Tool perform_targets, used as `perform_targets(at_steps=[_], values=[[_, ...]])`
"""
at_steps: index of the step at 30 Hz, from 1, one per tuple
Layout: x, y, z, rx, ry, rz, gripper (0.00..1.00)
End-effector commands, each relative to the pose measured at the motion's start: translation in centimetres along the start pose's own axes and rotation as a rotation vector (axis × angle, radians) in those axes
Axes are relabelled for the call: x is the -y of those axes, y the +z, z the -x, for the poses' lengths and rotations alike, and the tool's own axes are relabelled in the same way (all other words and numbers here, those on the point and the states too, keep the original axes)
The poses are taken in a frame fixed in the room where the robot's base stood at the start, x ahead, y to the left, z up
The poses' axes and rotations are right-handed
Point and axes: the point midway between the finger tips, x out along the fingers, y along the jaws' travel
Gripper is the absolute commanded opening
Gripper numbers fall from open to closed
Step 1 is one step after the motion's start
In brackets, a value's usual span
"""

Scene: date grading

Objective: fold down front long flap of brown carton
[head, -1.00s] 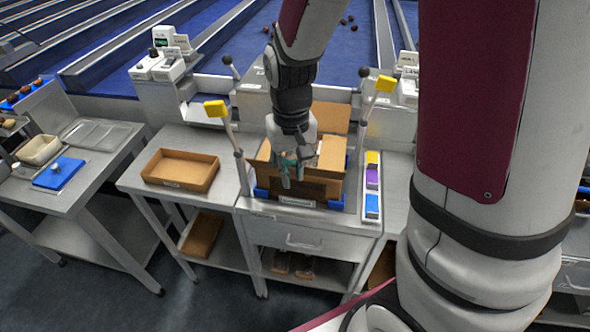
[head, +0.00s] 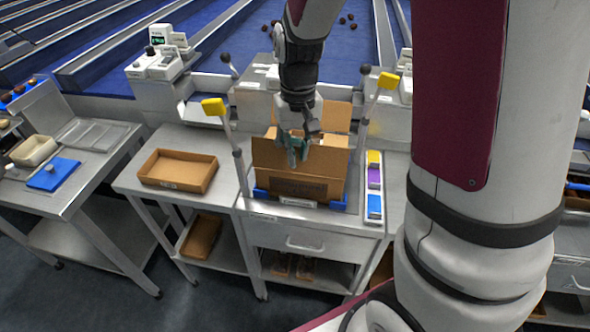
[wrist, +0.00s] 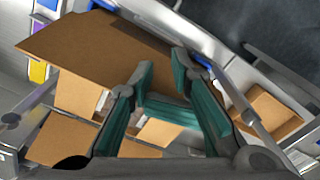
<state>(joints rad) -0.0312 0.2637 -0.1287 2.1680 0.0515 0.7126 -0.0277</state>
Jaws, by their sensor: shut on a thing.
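The brown carton (head: 318,188) stands on the middle bench, between blue corner holders. Its front long flap (head: 270,157) stands raised above the front wall; in the wrist view the flap (wrist: 85,45) is a broad brown panel across the upper left. The back flap (head: 337,117) stands out behind, partly hidden by my arm. My gripper (head: 298,153) is at the flap's top edge, its green-padded fingers (wrist: 163,70) shut on the flap. Pale contents show inside the carton in the wrist view; most of the inside is hidden.
A shallow brown tray (head: 178,170) lies to the left. A strip of yellow, purple and blue blocks (head: 374,188) lies to the right. A drawer (head: 305,240) is below.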

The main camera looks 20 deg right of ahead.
Motion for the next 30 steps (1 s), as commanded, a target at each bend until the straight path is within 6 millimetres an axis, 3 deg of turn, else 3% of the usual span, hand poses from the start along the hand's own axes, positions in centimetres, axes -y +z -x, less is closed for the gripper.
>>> perform_targets(at_steps=[30], values=[[-2.5, -4.3, 0.2, -0.001, 0.0, -0.002, 0.0]])
